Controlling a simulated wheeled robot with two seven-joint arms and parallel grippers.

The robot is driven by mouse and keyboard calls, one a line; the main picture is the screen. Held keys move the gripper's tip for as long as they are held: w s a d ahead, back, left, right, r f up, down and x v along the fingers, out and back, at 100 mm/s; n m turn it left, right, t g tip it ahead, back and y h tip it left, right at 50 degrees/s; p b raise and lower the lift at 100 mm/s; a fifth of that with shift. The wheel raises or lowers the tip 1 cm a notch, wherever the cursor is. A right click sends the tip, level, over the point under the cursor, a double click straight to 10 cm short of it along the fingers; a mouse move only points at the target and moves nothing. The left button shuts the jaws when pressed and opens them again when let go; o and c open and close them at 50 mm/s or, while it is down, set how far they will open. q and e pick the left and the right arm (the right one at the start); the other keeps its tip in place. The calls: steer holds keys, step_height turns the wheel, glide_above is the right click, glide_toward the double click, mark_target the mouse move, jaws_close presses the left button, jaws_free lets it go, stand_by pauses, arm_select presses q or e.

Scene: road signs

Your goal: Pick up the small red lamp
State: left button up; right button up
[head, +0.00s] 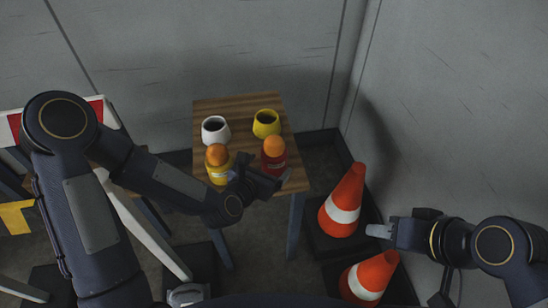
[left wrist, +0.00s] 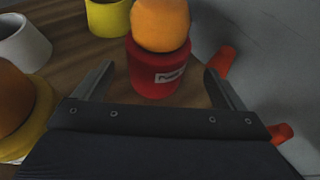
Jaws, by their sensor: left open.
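The small red lamp (head: 274,158) stands upright on the wooden table, with an orange dome on top and a label on its red body. In the left wrist view the red lamp (left wrist: 155,70) is just ahead of the fingers, roughly centred between them. My left gripper (head: 276,178) is at the table's near edge in front of the lamp. In the left wrist view my left gripper (left wrist: 158,82) is open and empty. My right gripper (head: 380,230) is at the right, beside the cones, away from the table; its jaw state is unclear.
A yellow lamp (head: 218,164) with an orange dome stands left of the red one. A white mug (head: 215,130) and a yellow mug (head: 266,123) stand behind on the table (head: 238,107). Orange cones (head: 343,203) stand at right. A red-white barrier is at left.

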arm_select(q)
steer(key=x, duration=0.5)
steer(key=shift+w, duration=0.4)
steer(key=shift+r, duration=0.1)
steer(key=c, duration=1.3)
steer(key=shift+o, duration=0.2)
steer(key=shift+r, duration=0.15)
